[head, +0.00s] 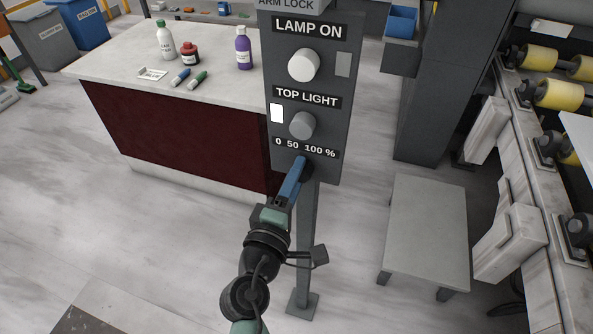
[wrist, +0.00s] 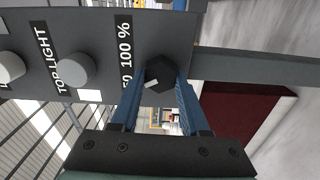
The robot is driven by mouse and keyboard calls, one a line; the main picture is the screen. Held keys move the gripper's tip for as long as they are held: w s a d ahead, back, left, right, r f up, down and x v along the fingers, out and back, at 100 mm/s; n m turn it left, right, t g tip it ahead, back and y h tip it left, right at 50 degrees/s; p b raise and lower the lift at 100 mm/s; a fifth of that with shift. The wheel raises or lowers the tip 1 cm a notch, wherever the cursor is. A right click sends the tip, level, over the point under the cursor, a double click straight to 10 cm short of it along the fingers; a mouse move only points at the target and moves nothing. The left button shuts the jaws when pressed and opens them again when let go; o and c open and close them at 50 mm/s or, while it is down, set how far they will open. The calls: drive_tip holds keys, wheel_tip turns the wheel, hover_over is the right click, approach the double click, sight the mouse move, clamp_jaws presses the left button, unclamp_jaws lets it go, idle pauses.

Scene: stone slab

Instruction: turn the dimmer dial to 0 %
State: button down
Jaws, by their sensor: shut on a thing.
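The dimmer dial (wrist: 161,71) is a dark, many-sided knob under the "0 50 100 %" scale (head: 305,148) on the grey control panel (head: 345,100). My gripper (wrist: 162,78) is shut on the dial, with one blue finger at each side of it in the wrist view. A short white mark on the dial shows between the fingers; it points to the upper left of the panel, towards the 0 side of the scale. In the head view my gripper (head: 302,162) reaches the panel's lower part and mostly covers the dial.
Above the dial are the TOP LIGHT knob (head: 302,126) with a bright white indicator (head: 277,113), and the LAMP ON knob (head: 304,65) with a grey one (head: 343,64). A counter (head: 120,60) with bottles stands behind left. A grey bench (head: 428,225) stands right.

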drive_tip(key=n+p, duration=0.2)
drive_tip(key=n, duration=0.4)
drive_tip(key=shift+f+p, duration=0.1)
drive_tip(key=shift+p, duration=0.2)
drive_tip(key=shift+n, duration=0.3)
drive_tip(key=shift+c, duration=1.9)
unclamp_jaws()
drive_tip(key=b+v, duration=0.1)
drive_tip(key=v, duration=1.2)
